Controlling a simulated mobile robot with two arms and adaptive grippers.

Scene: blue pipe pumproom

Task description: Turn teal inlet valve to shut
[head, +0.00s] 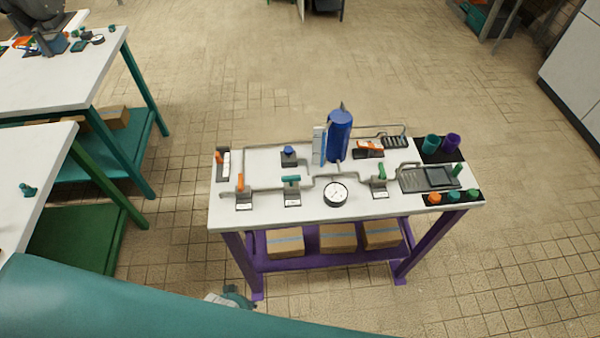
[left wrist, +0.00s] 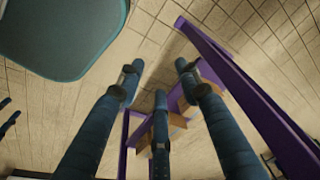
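The teal valve handle (head: 291,179) sits on the white workbench (head: 260,211), left of the round gauge. The handle lies left to right, roughly in line with the grey pipe, above a small label plate (head: 292,200). Its lettering is too small to read. My left gripper (left wrist: 158,82) shows in the left wrist view with its three fingers spread and nothing between them. It is near the bench's purple frame, apart from the valve. My right gripper is not in view.
An orange-handled valve (head: 240,182) stands left of the teal one, and a green-handled valve (head: 381,171) right of the gauge (head: 335,194). A blue cylinder (head: 339,135) rises behind. Cardboard boxes (head: 338,238) fill the lower shelf.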

